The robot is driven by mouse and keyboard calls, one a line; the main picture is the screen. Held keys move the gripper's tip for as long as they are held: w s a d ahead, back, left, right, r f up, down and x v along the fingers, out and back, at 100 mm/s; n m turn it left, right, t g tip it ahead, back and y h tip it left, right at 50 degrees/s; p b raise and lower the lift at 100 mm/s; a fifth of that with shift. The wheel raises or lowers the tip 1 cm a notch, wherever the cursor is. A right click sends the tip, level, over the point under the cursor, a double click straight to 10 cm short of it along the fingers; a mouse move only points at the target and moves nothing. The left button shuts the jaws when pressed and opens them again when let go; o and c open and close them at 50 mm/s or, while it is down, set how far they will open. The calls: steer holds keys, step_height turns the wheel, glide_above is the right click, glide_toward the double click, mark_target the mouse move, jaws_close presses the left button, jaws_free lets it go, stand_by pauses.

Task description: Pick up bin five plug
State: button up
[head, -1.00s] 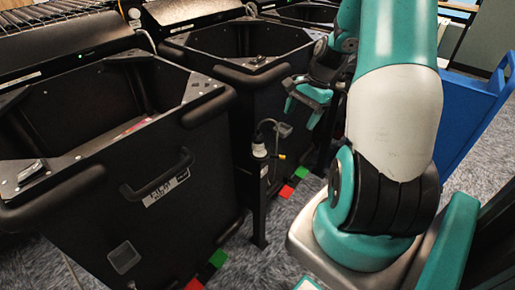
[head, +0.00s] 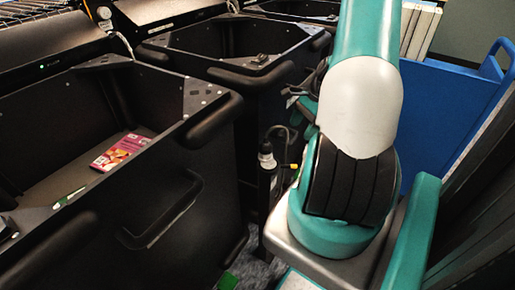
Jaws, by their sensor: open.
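A black post (head: 264,190) with a white collar near its top stands between the bins, just left of my arm. A dark plug-like piece with a looped cable (head: 279,132) is at the post's top, and a small yellow part (head: 291,166) shows beside it. I cannot read which bin number it belongs to. My gripper (head: 308,108) is open and mostly hidden behind my arm; only a teal part shows, above and right of the post's top. I cannot tell its distance from the plug, and no held object shows.
Another black bin (head: 225,75) stands behind the post. A blue cart (head: 455,105) is at right. Grey carpet shows in a narrow gap near the post.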

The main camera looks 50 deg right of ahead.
mark_target(264, 144)
steer(key=w+a, duration=0.1)
steer(key=a, duration=0.2)
steer(key=w+a, duration=0.2)
steer(key=a, duration=0.1)
steer(key=w+a, duration=0.2)
steer(key=a, duration=0.1)
steer(key=shift+w+a, duration=0.1)
steer(key=shift+a, duration=0.1)
steer(key=shift+a+f, duration=0.1)
steer(key=shift+a, duration=0.05)
steer(key=b+x, duration=0.1)
steer(key=x, duration=0.3)
steer(key=shift+w+a+f, duration=0.1)
steer(key=shift+w+f, duration=0.05)
steer(key=shift+f, duration=0.2)
steer(key=c, duration=1.2)
steer(key=shift+r, duration=0.1)
steer(key=shift+r, duration=0.35)
steer(key=r, duration=0.3)
steer(key=shift+d+p, duration=0.25)
steer(key=shift+p, duration=0.15)
steer(key=s+d, duration=0.3)
steer(key=d, duration=0.2)
steer(key=s+d, duration=0.3)
steer(key=d, duration=0.2)
steer(key=s+d, duration=0.3)
steer(key=d, duration=0.2)
steer(key=shift+d+f, duration=0.15)
steer(key=shift+f, duration=0.05)
